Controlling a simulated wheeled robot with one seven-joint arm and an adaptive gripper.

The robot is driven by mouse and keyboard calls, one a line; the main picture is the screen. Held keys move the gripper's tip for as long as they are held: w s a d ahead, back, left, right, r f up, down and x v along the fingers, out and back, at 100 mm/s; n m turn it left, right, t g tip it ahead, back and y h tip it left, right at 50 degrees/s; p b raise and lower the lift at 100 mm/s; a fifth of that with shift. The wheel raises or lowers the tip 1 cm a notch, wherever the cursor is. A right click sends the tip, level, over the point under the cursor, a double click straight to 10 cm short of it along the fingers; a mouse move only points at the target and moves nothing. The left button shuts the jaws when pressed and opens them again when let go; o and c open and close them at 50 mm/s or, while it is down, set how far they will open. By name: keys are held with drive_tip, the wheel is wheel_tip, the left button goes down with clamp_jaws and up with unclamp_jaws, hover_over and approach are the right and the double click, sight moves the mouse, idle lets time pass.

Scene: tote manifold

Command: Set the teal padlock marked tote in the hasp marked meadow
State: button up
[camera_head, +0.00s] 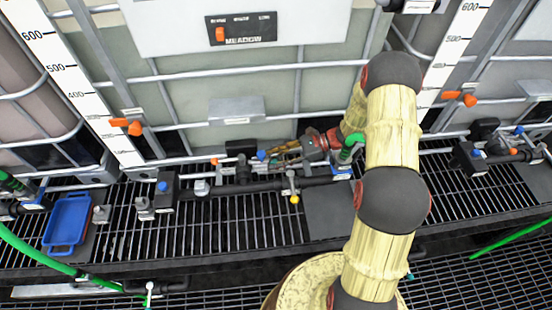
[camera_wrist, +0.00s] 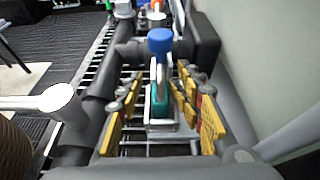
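The teal padlock (camera_wrist: 158,103) shows in the wrist view, upright, with its silver shackle upward. It lies between the yellow-padded fingers of my gripper (camera_wrist: 158,88). The fingers look spread, with a gap at least on the left side; contact is not clear. A silver bracket surrounds the padlock's lower part; I cannot tell whether it is the hasp. The tote marking is not readable. In the head view my gripper (camera_head: 282,152) is low at the pipework, pointing left, and hides most of the padlock. The MEADOW sign (camera_head: 242,28) is on the tank above.
A blue-topped fitting (camera_wrist: 160,42) stands just beyond the padlock. Dark pipe (camera_head: 250,187) with a yellow-ended valve (camera_head: 294,198) runs along the grating. A blue tray (camera_head: 67,222) lies at left. Tank cage bars rise close behind my gripper.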

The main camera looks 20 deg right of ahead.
drive_tip(key=shift+s+f, duration=0.2)
drive_tip(key=shift+f, duration=0.3)
drive_tip(key=shift+s+f, duration=0.2)
drive_tip(key=shift+f, duration=0.3)
drive_tip(key=w+r+v, duration=0.1)
drive_tip(key=v, duration=1.1)
drive_tip(key=shift+r, duration=0.45)
drive_tip(key=shift+a+r, duration=0.1)
drive_tip(key=shift+a, duration=0.05)
drive_tip(key=s+a+r+n+g+h+b, duration=0.1)
drive_tip(key=s+a+r+n+g+h, duration=0.15)
drive_tip(key=s+a+r+n, duration=0.35)
drive_tip(key=s+a+r+n+g+h+b, duration=0.1)
drive_tip(key=s+a+r+n+h, duration=0.25)
drive_tip(key=r, duration=0.45)
drive_tip(key=s+r+n+t+h+b, duration=0.1)
drive_tip(key=s+r+n+t+h, duration=0.2)
drive_tip(key=s, duration=0.4)
drive_tip(key=s+a+r+n+t+h, duration=0.1)
drive_tip(key=s+r+n+t+h, duration=0.2)
drive_tip(key=s+r+n, duration=0.3)
drive_tip(key=shift+s+n+h+b, duration=0.4)
drive_tip(key=shift+s+n+h, duration=0.1)
drive_tip(key=shift+n+h, duration=0.3)
